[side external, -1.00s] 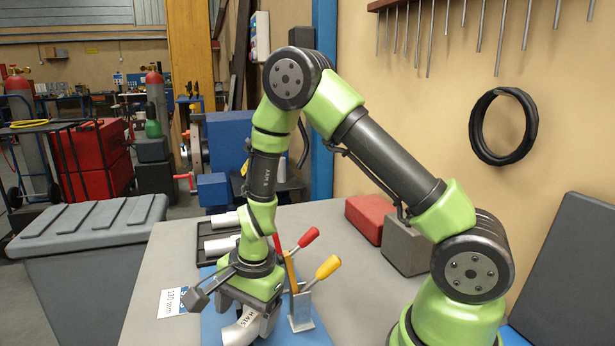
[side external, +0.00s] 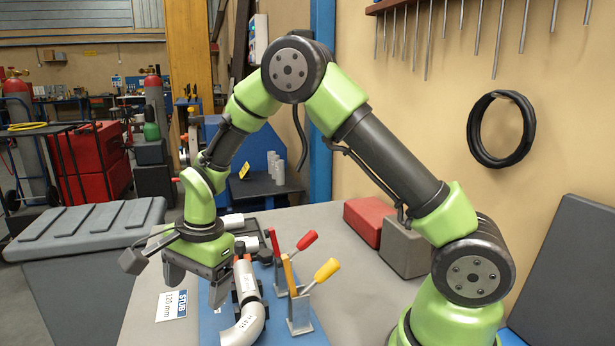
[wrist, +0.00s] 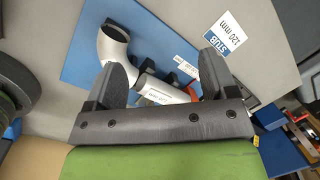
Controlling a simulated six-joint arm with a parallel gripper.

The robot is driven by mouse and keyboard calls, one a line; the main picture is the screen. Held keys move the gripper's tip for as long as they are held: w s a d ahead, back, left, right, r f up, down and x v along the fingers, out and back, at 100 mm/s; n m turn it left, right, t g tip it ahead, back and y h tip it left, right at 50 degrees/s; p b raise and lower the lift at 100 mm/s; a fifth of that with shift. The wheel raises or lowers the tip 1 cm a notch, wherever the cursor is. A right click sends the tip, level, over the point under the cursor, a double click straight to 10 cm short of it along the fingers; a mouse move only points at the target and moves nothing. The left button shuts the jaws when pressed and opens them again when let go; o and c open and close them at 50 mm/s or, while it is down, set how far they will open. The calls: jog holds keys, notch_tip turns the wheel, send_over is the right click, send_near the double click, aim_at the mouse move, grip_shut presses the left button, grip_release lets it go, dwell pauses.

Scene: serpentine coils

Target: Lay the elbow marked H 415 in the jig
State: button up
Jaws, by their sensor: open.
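The grey elbow marked H 415 (side external: 252,322) lies on the blue jig plate (side external: 308,335), its upper end in line with a straight pipe (side external: 244,278) held in dark supports. Whether the two ends touch, I cannot tell. The elbow also shows in the wrist view (wrist: 113,45), left of the straight pipe (wrist: 160,92). My gripper (side external: 195,290) is open and empty, left of the pipe and clear of the elbow.
Toggle clamps with a red handle (side external: 307,240) and a yellow handle (side external: 327,269) stand upright right of the pipe. A card reading STUB 120 mm (side external: 172,305) lies left on the bench. A dark tray with pipes (side external: 262,232) is behind. A red block (side external: 366,221) stands further right.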

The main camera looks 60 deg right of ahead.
jog(key=w+a+f, duration=0.2)
jog(key=w+a, duration=0.3)
jog(key=w, duration=0.1)
jog(key=shift+n, duration=0.4)
notch_tip(320, 180, down, 9)
jog(key=shift+w+f, duration=0.1)
jog(key=shift+f, duration=0.05)
jog(key=s+d+r+n+t, duration=0.1)
jog(key=s+d+r+n, duration=0.15)
jog(key=r, duration=0.85)
jog(key=s+d+r+n+t, duration=0.1)
jog(key=s+r, duration=0.3)
jog(key=r, duration=0.7)
jog(key=s+d+r+n+t, duration=0.1)
jog(key=s+r+n, duration=0.3)
jog(key=s, duration=0.6)
jog(key=s+d+r+n+t, duration=0.2)
jog(key=s+r+n, duration=0.2)
jog(key=s, duration=0.6)
jog(key=shift+s+d+n+t+y, duration=0.25)
jog(key=shift+s+n+t+y, duration=0.05)
jog(key=shift+s+n+t, duration=0.15)
